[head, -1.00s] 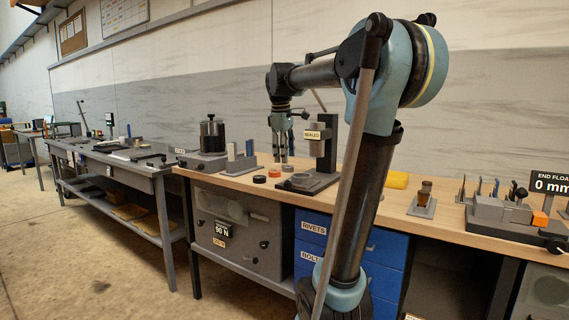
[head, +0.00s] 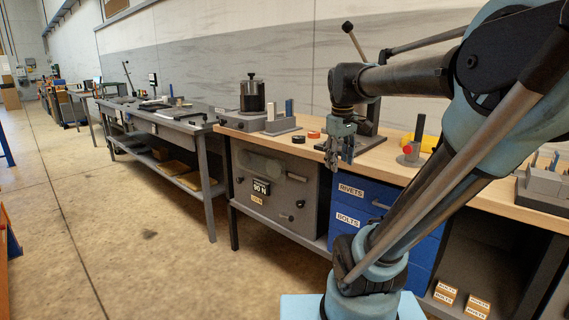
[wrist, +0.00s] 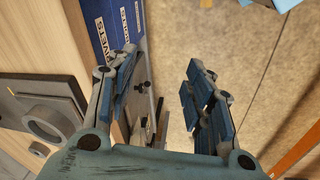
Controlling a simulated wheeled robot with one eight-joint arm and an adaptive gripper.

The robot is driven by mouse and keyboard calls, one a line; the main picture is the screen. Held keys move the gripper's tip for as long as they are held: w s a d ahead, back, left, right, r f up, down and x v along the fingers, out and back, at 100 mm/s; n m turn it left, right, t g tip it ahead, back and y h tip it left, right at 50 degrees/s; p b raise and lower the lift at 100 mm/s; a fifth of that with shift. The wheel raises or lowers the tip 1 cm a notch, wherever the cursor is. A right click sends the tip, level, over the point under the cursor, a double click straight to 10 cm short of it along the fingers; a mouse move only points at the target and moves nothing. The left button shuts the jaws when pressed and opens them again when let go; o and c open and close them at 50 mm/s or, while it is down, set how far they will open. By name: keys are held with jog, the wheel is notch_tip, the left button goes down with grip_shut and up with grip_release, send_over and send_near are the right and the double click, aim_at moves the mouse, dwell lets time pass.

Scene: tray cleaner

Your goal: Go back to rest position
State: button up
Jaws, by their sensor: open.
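My gripper (head: 340,152) hangs pointing down in front of the wooden bench's (head: 392,157) front edge in the head view, above the blue drawers (head: 360,200). In the wrist view my gripper (wrist: 158,92) has its two blue-padded fingers spread wide apart with nothing between them. Bench edge and drawers lie to the left of the fingers there, and bare floor shows beyond and to the right. My arm's upper links fill the right of the head view.
A grey workbench (head: 170,118) stands farther left. The concrete floor (head: 110,230) at left is clear.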

jog(key=s+f+m, duration=0.3)
jog(key=s+f, duration=0.4)
jog(key=f, duration=0.2)
jog(key=s+d+f+m, duration=0.1)
jog(key=s+f+m, duration=0.2)
jog(key=s+f, duration=0.4)
notch_tip(320, 180, down, 3)
jog(key=shift+s+r+y, duration=0.1)
jog(key=shift+s+y, duration=0.05)
jog(key=shift+y, duration=0.15)
jog(key=shift+w+f, duration=0.25)
jog(key=shift+w, duration=0.2)
